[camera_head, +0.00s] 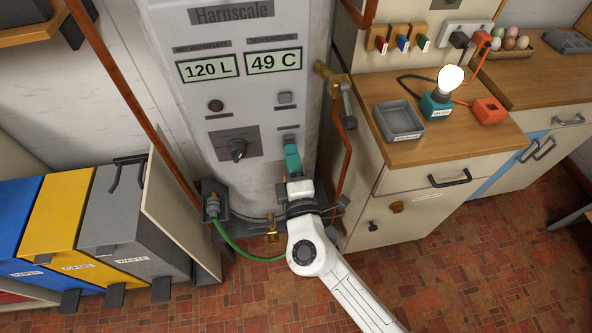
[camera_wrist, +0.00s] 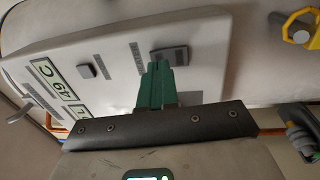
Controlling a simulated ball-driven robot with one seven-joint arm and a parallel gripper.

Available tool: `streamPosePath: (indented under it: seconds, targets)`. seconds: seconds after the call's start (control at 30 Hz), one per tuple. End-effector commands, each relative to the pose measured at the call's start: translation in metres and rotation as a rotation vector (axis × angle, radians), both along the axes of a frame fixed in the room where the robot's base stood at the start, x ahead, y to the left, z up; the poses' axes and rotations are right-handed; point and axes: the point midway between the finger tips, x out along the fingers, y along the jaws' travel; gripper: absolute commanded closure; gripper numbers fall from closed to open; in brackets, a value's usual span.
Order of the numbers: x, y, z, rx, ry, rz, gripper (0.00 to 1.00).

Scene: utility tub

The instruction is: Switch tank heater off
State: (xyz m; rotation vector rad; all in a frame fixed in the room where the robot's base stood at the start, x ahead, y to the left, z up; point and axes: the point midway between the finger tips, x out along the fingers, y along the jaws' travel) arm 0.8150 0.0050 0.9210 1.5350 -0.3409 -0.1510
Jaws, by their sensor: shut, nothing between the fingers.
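The tank heater (camera_head: 258,55) is a pale cylinder with a panel and two displays reading 120 L and 49 C. A small dark switch (camera_wrist: 169,54) sits on the panel in the wrist view, right by my fingertips. In the head view its place, just above my fingers, shows only partly. My gripper (camera_head: 291,151) has green fingers and points at the lower right of the panel. Its fingers (camera_wrist: 158,68) are shut and empty. I cannot tell whether they touch the switch, nor which way it is set.
The panel also has a rotary knob (camera_head: 237,148), a square button (camera_head: 285,98) and a round dark button (camera_head: 215,105). A brass valve (camera_head: 330,75) and copper pipe stand to the right. Bins (camera_head: 130,215) are at left, and a wooden counter (camera_head: 440,140) at right.

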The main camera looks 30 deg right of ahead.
Motion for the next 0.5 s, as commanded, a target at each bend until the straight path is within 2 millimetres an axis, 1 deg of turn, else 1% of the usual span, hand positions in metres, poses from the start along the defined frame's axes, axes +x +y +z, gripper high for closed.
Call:
streamPosePath:
  seconds: [0.1,0.2,0.5]
  targets:
    - [0.0087,-0.0026,0.0015,0.000,0.001,0.000,1.00]
    - [0.0116,-0.0035,0.0017,0.000,0.000,0.001,1.00]
    - [0.0118,-0.0036,0.0012,0.000,0.001,0.001,1.00]
